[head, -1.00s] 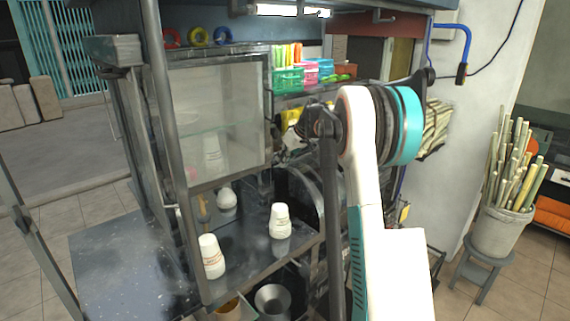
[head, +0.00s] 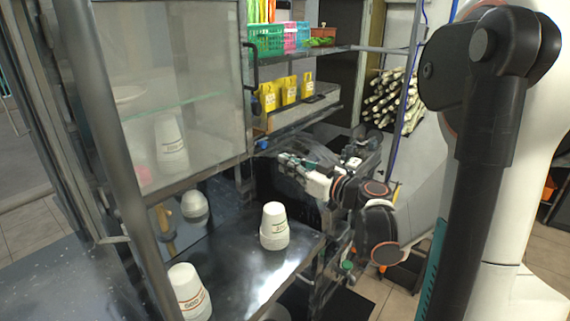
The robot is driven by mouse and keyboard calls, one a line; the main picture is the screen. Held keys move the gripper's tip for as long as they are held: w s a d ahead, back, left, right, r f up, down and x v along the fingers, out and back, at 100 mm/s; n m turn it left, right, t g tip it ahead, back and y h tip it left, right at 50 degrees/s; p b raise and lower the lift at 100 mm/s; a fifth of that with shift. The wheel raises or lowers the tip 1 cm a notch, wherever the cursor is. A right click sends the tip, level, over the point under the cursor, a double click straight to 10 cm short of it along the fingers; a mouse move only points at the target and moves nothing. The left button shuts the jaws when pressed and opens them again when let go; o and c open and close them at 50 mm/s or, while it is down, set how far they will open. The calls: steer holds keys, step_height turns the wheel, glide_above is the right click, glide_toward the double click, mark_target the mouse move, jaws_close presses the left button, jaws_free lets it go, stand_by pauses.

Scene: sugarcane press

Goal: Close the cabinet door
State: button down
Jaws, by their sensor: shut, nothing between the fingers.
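The glass cabinet door (head: 185,85), in a grey frame, is at the upper left of the head view. Its black handle (head: 251,68) is on the right edge. I cannot tell how far the door stands open. A shelf and a white cup show through the glass. My gripper (head: 284,162) is shut and empty, small in the picture, to the right of and below the door's lower right corner. It points left and appears apart from the door. My arm runs from it to the right.
White cup stacks (head: 274,227) stand on the metal counter (head: 225,262) below the door. Yellow packs (head: 289,90) and a green basket (head: 267,40) are on shelves right of the door. A grey post (head: 115,150) rises in front at left.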

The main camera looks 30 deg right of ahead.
mark_target(252, 147)
steer(key=b+x, duration=0.2)
steer(key=x, duration=0.9)
steer(key=shift+w+a+f+b, duration=0.1)
steer(key=shift+w+a+b, duration=0.05)
steer(key=shift+w+b, duration=0.2)
steer(key=shift+w, duration=0.15)
steer(key=shift+n+g+y, duration=0.3)
steer(key=shift+n+y, duration=0.3)
steer(key=shift+y, duration=0.3)
steer(key=x, duration=0.4)
steer(key=shift+w+d, duration=0.2)
steer(key=shift+w, duration=0.1)
steer(key=shift+r, duration=0.25)
steer(key=shift+f, duration=0.1)
